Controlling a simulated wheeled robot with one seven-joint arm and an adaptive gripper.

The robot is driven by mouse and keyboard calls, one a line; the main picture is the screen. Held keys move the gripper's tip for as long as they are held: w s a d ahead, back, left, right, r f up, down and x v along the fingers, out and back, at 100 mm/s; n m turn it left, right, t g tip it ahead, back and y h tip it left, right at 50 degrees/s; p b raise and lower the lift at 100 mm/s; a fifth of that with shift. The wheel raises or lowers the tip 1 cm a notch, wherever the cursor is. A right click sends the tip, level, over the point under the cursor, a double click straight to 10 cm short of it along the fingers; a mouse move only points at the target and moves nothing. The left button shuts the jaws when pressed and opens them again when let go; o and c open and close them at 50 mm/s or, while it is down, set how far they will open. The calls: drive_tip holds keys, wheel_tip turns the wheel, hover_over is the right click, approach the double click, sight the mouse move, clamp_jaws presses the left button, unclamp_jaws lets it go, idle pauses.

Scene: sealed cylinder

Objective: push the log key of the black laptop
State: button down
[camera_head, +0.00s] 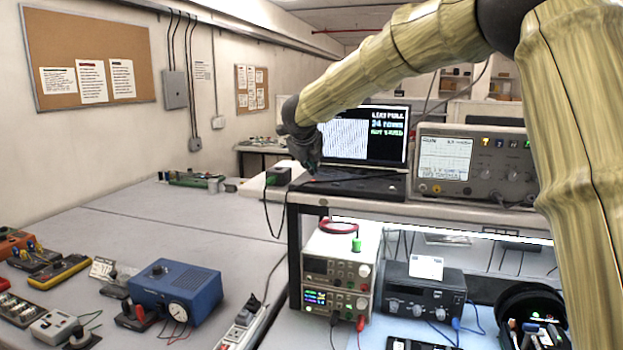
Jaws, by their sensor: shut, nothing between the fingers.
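The black laptop (376,188) stands open on the raised shelf. Its screen shows white rows at the left and text at the right that seems to read "LIST FULL" and "NOT SAVED". My dark gripper (312,170) points down at the laptop's left front corner, overlapping the left edge of the screen. It is shut and empty. Its tips are at or just above the left end of the keyboard deck; I cannot tell whether they touch. The log key cannot be made out, as the deck is dark and seen at a low angle.
A grey oscilloscope (470,165) stands close to the laptop's right. A small black box (277,176) with a green connector sits left of my gripper. Power supplies (336,275) fill the space below the shelf. A blue box (175,288) is on the left bench.

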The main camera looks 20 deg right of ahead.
sight(310, 181)
idle(0.3)
wheel_tip(310, 181, up, 6)
drive_tip(key=p, duration=0.5)
drive_tip(key=shift+r, duration=0.1)
idle(1.7)
drive_tip(key=shift+s+r+n+t+y+p, duration=0.15)
drive_tip(key=shift+r+n+y+p, duration=0.25)
drive_tip(key=shift+n+y+p, duration=0.5)
drive_tip(key=shift+r+n+t+y+p, duration=0.1)
drive_tip(key=shift+r+n+y+p, duration=0.5)
drive_tip(key=shift+n, duration=0.55)
drive_tip(key=shift+s+r+n+t+y+p, duration=0.1)
drive_tip(key=shift+r+n+t+y+p, duration=0.1)
drive_tip(key=shift+n+y+p, duration=0.6)
drive_tip(key=shift+f+n+b, duration=0.15)
drive_tip(key=shift+n+b, duration=0.1)
drive_tip(key=shift+b, duration=0.05)
